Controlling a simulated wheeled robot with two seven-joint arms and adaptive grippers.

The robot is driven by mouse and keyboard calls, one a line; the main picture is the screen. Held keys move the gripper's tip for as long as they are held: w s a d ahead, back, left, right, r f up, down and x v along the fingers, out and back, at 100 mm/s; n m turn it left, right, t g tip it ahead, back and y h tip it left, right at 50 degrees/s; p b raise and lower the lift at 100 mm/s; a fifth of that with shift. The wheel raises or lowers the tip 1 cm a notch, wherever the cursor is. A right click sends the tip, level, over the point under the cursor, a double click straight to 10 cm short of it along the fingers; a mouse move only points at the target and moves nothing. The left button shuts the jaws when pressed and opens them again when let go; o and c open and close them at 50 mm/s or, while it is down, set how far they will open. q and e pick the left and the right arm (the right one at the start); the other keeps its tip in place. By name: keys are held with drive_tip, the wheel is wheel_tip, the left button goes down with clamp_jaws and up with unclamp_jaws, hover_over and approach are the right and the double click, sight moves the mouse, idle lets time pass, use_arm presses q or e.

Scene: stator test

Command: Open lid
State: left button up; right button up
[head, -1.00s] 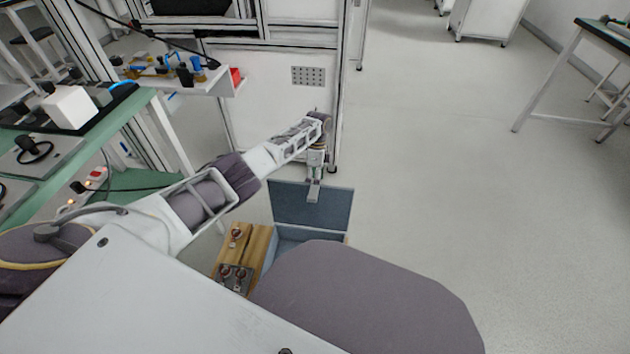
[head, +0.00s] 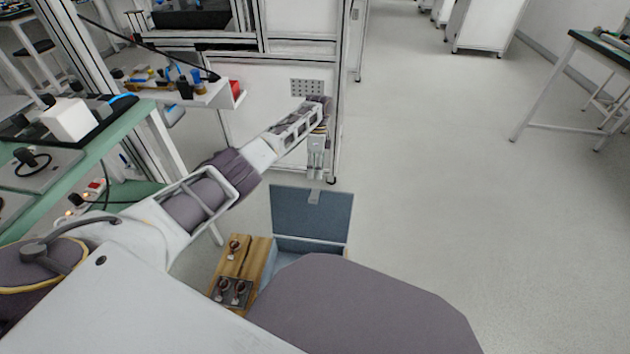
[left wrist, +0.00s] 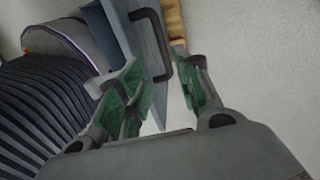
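The blue-grey lid (head: 295,215) of a box (head: 272,262) stands raised, close to upright, at the back of the box. The box's inside is partly in view; my own body hides its near part. A dark handle (left wrist: 157,45) on the lid (left wrist: 150,60) shows beyond and between the fingertips. My right gripper is not in view.
A wooden block (head: 232,262) with small metal parts stands left of the box. A green-topped bench (head: 135,125) is at the left, and a white cabinet frame (head: 265,110) stands behind the arm. The floor (head: 430,200) to the right is clear.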

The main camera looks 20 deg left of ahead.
use_arm(q)
drive_tip(key=shift+v, duration=1.3)
